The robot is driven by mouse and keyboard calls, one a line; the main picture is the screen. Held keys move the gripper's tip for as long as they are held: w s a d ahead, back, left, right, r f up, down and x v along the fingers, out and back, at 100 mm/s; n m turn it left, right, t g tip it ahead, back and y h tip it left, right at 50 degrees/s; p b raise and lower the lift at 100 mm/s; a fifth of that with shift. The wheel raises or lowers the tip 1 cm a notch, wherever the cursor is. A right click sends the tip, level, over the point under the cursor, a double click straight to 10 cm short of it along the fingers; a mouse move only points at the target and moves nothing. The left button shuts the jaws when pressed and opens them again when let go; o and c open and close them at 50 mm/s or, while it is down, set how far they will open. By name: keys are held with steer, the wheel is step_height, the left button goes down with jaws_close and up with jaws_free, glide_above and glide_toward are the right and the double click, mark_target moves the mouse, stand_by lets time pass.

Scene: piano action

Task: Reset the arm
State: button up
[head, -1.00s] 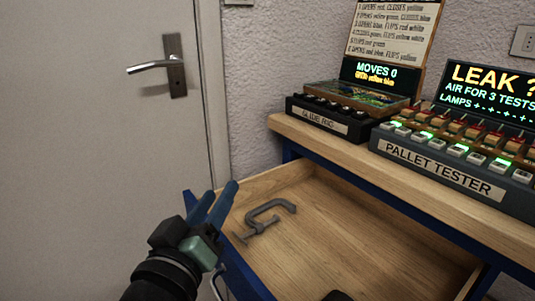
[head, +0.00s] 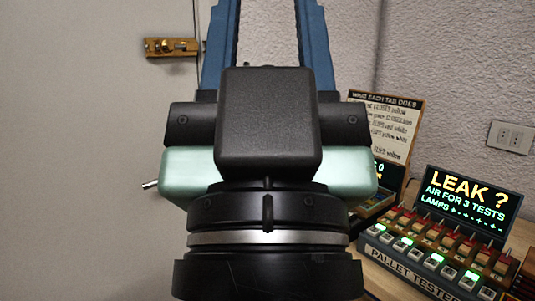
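My gripper (head: 268,35) fills the middle of the head view, close to the camera and pointing up. Its two blue fingers stand well apart with the wall showing between them, so it is open and appears empty. The fingertips run out of the top of the picture. My black and pale green wrist hides much of the scene behind it.
The pallet tester (head: 410,268) stands on the wooden bench at lower right, its display (head: 468,200) reading "LEAK ?". A printed instruction board (head: 395,125) is partly hidden by my wrist. A wooden rail with brass fittings (head: 172,47) is at upper left. A door handle tip (head: 150,185) shows.

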step_height(320, 180, up, 20)
steer(key=p, duration=1.8)
steer(key=shift+r, duration=0.25)
